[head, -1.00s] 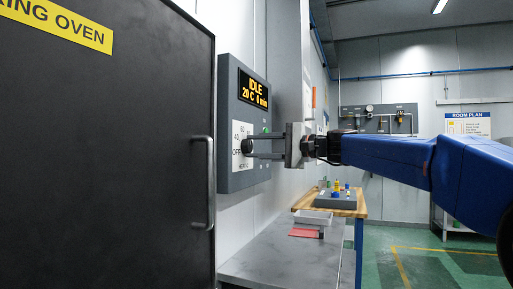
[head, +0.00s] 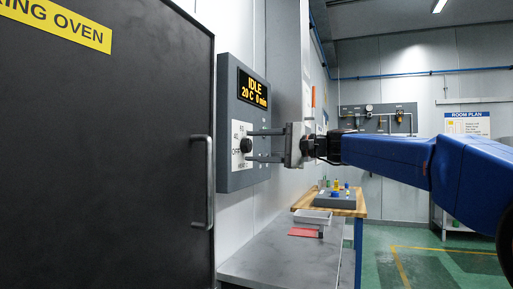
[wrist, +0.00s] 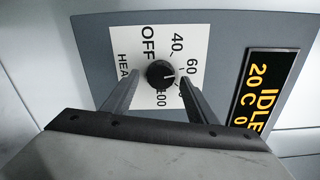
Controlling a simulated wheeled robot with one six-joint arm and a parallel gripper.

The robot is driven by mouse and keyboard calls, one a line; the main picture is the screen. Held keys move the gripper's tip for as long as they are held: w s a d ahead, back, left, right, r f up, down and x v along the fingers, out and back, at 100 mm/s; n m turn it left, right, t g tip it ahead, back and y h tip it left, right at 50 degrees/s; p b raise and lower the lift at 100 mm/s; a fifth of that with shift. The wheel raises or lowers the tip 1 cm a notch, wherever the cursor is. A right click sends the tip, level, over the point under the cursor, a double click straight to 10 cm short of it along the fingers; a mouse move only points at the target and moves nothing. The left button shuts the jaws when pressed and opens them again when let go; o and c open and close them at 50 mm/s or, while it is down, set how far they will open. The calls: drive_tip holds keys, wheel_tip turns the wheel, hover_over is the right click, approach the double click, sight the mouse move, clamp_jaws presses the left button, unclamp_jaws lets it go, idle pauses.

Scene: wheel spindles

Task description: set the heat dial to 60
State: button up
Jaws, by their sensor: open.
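The heat dial is a black round knob (wrist: 160,73) on a white label plate marked OFF, 40, 60 and 100; another mark is partly hidden by a finger. The knob also shows in the head view (head: 246,145). My gripper (wrist: 157,78) is open, with one finger on each side of the knob and gaps visible between. It shows in the head view (head: 267,145), reaching in from the right.
The grey control panel (head: 228,110) carries a display (head: 253,89) reading IDLE, 20 C, 0 min. The dark oven door (head: 110,160) with a vertical handle (head: 209,182) stands left of it. Below are a grey bench (head: 285,263) and a wooden table (head: 352,208).

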drive_tip(key=v, duration=1.7)
drive_tip(key=shift+d, duration=0.15)
